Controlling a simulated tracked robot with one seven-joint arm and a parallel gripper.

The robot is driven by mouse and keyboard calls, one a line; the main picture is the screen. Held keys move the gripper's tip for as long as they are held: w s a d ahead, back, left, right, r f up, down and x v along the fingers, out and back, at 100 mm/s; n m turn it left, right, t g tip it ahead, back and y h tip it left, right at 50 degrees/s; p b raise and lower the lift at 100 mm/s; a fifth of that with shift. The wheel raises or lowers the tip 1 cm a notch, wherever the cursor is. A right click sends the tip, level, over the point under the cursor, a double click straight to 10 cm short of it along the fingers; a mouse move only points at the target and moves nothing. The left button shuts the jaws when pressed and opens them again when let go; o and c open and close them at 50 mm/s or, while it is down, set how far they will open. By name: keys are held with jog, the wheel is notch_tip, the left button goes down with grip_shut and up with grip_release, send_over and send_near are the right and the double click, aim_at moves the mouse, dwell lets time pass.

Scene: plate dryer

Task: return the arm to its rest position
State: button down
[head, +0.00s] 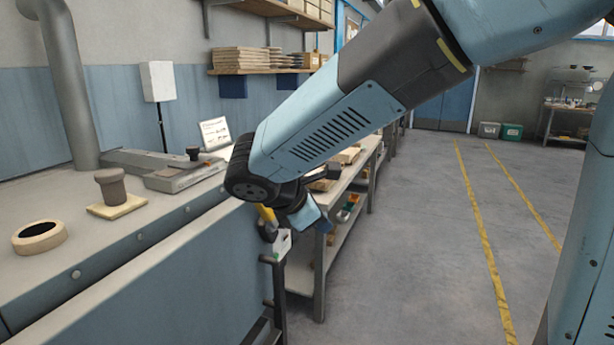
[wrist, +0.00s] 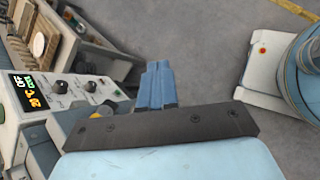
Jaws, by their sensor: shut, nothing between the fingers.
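My arm reaches across the head view from the upper right, with its end beside the bench's near corner. My gripper (head: 314,222) hangs below the dark wrist joint, beyond the edge of the blue-sided bench, and is partly hidden by my arm. In the wrist view my gripper (wrist: 158,68) shows as two blue fingers pressed together over grey floor. It is shut and empty. Nothing touches the fingertips in the wrist view.
The bench (head: 140,237) carries a ring-shaped piece (head: 40,236) and a brown stamp-like piece (head: 112,187). A control panel (wrist: 70,92), its display reading OFF and 20°C, is left of my gripper. A shelved workbench (head: 300,283) stands behind. Open floor (head: 420,250) lies right.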

jog(key=s+d+r+m+y, duration=0.2)
jog(key=s+d+m, duration=0.4)
jog(key=d+m, duration=0.4)
jog(key=s+d+r+m+y, duration=0.2)
jog(key=s+d+m+y, duration=0.2)
jog(key=s+d+m, duration=0.3)
jog(key=d+m, duration=0.4)
jog(key=shift+s+r+m+g, duration=0.15)
jog(key=shift+r+m+g, duration=0.15)
jog(key=shift+r, duration=0.1)
